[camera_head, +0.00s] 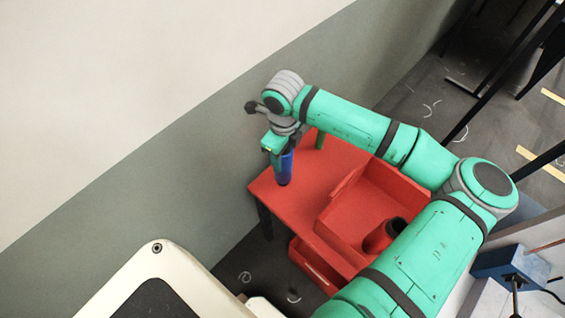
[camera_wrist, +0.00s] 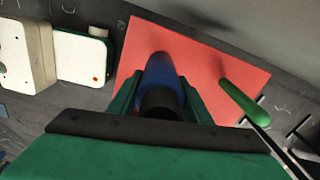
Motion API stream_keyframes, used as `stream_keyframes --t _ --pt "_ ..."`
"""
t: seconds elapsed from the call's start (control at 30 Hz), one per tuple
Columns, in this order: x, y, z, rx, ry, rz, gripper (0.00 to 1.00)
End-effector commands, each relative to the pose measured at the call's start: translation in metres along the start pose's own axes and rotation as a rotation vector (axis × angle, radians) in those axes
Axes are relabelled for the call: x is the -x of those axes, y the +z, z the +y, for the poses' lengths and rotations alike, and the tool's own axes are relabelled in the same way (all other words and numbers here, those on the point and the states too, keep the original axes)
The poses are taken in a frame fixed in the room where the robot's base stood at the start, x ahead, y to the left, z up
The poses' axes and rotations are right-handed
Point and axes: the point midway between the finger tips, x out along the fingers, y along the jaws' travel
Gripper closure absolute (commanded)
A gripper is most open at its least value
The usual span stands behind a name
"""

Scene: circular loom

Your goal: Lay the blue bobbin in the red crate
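The blue bobbin (camera_head: 286,168) is upright over the left part of the red table, its lower end at or close to the tabletop; I cannot tell whether it touches. My gripper (camera_head: 277,150) is above it, pointing down. In the wrist view the bobbin (camera_wrist: 165,78), with a black near end, lies between the two green fingers (camera_wrist: 163,95), with no clear gap on either side. The gripper looks shut on it. The red crate (camera_head: 340,215) is to the right of the bobbin in the head view, partly hidden by my arm. The crate is not seen in the wrist view.
A green bobbin-like piece (camera_head: 320,140) stands behind the blue one; it also shows in the wrist view (camera_wrist: 240,100). A red cylinder with a dark opening (camera_head: 376,238) lies at the crate's near end. Another red bin (camera_head: 316,264) is lower down. The red tabletop (camera_head: 310,175) between is bare.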

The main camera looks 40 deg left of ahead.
Motion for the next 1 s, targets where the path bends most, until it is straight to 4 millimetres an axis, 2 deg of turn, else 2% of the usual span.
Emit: stream_keyframes --t 0.03,0.13,0.47,1.0 --pt "0.0 0.0 0.0 -0.001 0.0 0.0 0.77" --pt "0.0 -0.001 0.0 -0.001 0.0 0.0 1.0" --pt "0.003 -0.001 -0.001 -0.001 -0.001 0.0 1.0" --pt "0.019 0.0 -0.001 -0.001 -0.002 -0.001 1.0"
